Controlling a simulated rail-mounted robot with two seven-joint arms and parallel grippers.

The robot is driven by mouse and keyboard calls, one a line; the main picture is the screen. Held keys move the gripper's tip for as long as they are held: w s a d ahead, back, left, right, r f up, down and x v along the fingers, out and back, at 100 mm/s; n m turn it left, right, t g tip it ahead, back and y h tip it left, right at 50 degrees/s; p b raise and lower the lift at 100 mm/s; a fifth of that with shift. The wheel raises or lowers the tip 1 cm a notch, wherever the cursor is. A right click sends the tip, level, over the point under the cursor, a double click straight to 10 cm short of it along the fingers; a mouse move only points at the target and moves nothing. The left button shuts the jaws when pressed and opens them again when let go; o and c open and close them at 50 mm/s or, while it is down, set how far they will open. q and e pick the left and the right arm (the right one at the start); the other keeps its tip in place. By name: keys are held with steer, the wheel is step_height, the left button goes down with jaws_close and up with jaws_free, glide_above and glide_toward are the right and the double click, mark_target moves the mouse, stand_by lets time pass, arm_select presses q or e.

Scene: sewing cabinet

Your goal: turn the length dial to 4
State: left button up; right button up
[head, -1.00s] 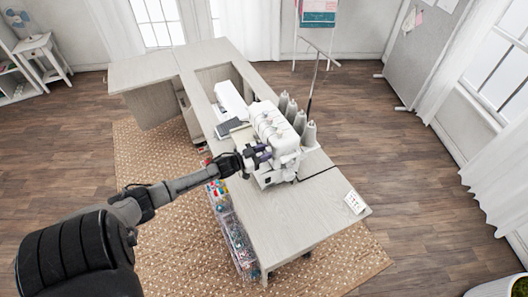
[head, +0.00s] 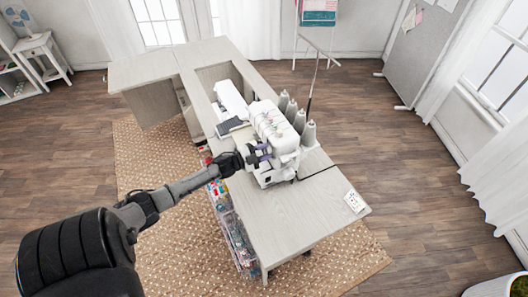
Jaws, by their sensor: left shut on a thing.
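The white serger (head: 275,131) stands on the pale wood cabinet top, with several grey thread cones (head: 299,121) behind it. My left gripper (head: 262,157) is at the left front of the serger, its purple-tinted fingers against the machine's face. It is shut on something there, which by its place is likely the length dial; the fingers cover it. The dial's numbers and pointer are too small and hidden to read. My right gripper is not in view.
A second white machine (head: 231,99) stands behind the serger on the cabinet top (head: 290,217). A white card (head: 354,201) lies at the right end, and a black cord crosses the top. Bins of supplies (head: 236,240) sit below the near edge.

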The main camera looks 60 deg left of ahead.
arm_select(q)
steer(key=shift+m, duration=0.4)
steer(key=o, duration=0.9)
steer(key=shift+s, duration=0.55)
steer(key=s, duration=0.8)
steer(key=s+a, duration=0.1)
steer(key=s, duration=0.3)
steer(key=shift+s+a, duration=0.1)
steer(key=shift+s, duration=0.25)
